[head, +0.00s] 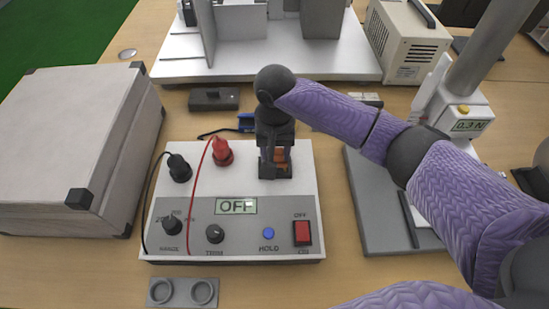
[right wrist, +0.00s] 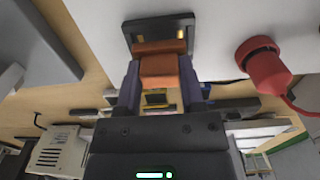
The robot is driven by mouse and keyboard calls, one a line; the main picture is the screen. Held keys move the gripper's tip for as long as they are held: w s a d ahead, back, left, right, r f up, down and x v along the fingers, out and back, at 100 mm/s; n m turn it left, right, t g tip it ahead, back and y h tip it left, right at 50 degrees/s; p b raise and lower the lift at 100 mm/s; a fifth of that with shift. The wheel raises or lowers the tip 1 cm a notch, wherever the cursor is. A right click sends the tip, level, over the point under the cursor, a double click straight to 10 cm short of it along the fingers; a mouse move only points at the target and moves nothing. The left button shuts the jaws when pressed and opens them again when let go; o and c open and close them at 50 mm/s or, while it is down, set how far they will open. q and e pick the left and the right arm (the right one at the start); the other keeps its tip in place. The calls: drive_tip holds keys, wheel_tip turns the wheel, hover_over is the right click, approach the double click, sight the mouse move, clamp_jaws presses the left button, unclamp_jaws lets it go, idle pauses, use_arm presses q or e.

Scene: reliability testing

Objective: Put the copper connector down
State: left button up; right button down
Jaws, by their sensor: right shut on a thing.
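My right gripper (head: 275,163) is shut on the copper connector (head: 283,156), at the upper right of the white tester's top face (head: 240,180). In the right wrist view the orange-brown connector (right wrist: 160,70) sits between the two fingers (right wrist: 160,86). Its far end is at a black socket (right wrist: 150,24) with gold contacts. It looks touching or partly inside the socket; I cannot tell how deep. In the head view the fingers hide most of the connector and socket. My left gripper is not in view.
A large white case (head: 70,140) stands left. A grey-based force stand (head: 375,220) is right, a metal fixture (head: 180,68) behind.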

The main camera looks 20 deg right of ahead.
sight(275, 152)
wheel_tip(275, 152, down, 2)
drive_tip(key=shift+f, duration=0.1)
drive_tip(key=shift+r, duration=0.2)
drive_tip(key=c, duration=0.7)
unclamp_jaws()
drive_tip(key=shift+f, duration=0.1)
drive_tip(key=o, duration=0.5)
wheel_tip(275, 152, up, 12)
drive_tip(key=p, duration=0.5)
drive_tip(key=shift+f, duration=0.25)
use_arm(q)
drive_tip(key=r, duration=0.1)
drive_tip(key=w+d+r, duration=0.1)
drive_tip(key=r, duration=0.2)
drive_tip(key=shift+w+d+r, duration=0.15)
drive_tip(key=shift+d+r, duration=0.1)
use_arm(e)
drive_tip(key=shift+r, duration=0.4)
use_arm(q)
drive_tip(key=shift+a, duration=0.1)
